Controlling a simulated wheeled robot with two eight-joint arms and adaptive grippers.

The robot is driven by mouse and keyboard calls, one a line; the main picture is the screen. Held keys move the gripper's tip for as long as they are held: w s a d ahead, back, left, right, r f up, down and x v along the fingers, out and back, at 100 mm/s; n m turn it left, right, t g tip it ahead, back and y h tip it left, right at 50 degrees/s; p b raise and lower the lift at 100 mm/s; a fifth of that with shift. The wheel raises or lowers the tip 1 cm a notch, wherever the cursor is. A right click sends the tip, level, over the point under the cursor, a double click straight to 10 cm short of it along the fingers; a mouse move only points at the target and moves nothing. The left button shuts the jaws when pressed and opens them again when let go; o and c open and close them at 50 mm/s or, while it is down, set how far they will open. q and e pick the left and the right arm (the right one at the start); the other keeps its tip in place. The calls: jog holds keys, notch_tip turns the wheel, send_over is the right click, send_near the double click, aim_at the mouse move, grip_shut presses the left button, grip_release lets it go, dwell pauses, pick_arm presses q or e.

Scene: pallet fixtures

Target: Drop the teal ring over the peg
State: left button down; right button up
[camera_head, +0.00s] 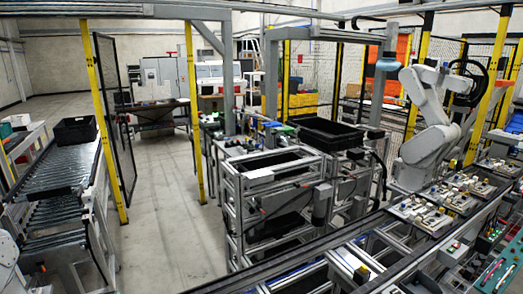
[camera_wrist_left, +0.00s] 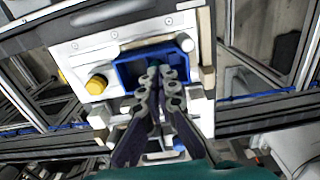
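In the left wrist view my left gripper (camera_wrist_left: 158,74) reaches down over a blue, open-sided holder (camera_wrist_left: 125,73) on a white pallet plate (camera_wrist_left: 90,55). Its two fingers are close together, with the tips inside the holder. A small dark teal patch (camera_wrist_left: 154,66) shows at the fingertips; it may be the teal ring, but the fingers hide most of it. I cannot tell whether they grip it. A pale upright post (camera_wrist_left: 187,44) stands at the holder's far right corner. I cannot make out which part is the task's peg. My right gripper is in neither view.
A yellow knob (camera_wrist_left: 97,84) stands left of the holder. In the head view several pallets with small parts (camera_head: 420,212) sit along the right-hand line, near a white robot arm (camera_head: 432,120). A roller conveyor (camera_head: 62,170) with a black crate (camera_head: 75,130) is at left. Open floor (camera_head: 165,190) lies between.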

pick_arm(q)
jog(key=shift+f+b, duration=0.95)
jog(key=shift+f, duration=0.05)
jog(key=shift+r, duration=0.1)
jog(key=shift+r+p, duration=2.4)
jog(key=shift+r, duration=1.1)
